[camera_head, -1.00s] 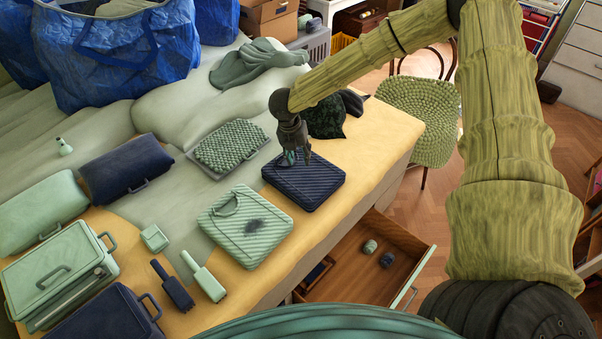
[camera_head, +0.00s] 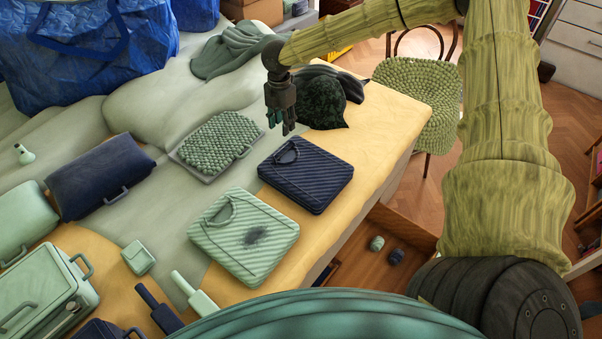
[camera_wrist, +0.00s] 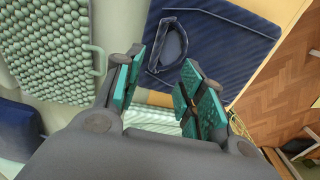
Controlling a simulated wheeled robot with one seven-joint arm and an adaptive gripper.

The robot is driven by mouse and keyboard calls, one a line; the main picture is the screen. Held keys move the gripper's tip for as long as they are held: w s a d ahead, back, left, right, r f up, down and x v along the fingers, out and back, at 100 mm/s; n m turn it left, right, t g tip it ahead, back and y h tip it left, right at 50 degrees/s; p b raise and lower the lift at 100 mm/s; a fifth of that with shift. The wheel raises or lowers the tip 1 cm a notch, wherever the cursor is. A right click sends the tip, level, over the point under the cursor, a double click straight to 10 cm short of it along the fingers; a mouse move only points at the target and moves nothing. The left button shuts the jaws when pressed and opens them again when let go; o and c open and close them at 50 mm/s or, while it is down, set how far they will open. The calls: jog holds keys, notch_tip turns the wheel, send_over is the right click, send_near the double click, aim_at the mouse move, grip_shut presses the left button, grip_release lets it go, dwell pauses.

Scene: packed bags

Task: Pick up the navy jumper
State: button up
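The navy jumper (camera_head: 306,180) is a folded, dark blue ribbed square with a neckline loop at its far left corner. It lies flat near the edge of the bed. In the wrist view the navy jumper (camera_wrist: 225,45) fills the upper middle, its neckline loop just beyond the fingers. My gripper (camera_head: 281,128) is above the bed, just past the jumper's far left corner, apart from it in the picture. In the wrist view my gripper (camera_wrist: 162,88) has its two teal-padded fingers spread with nothing between them.
A folded green ribbed jumper (camera_head: 225,245) with a dark stain lies nearer, at the left. A knobbly green case (camera_head: 212,143) lies left of my gripper. A dark leafy-patterned bundle (camera_head: 322,104) is just right of it. An open drawer (camera_head: 375,270) sits below the bed edge.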

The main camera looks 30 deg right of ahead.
aim_at(283, 148)
jog(key=shift+w+f+p, duration=0.15)
jog(key=shift+f+p, duration=0.4)
jog(key=shift+f, duration=2.35)
jog(key=shift+w+f+p, duration=0.1)
jog(key=shift+f+p, duration=0.45)
jog(key=shift+f, duration=2.35)
jog(key=shift+f, duration=0.1)
grip_shut()
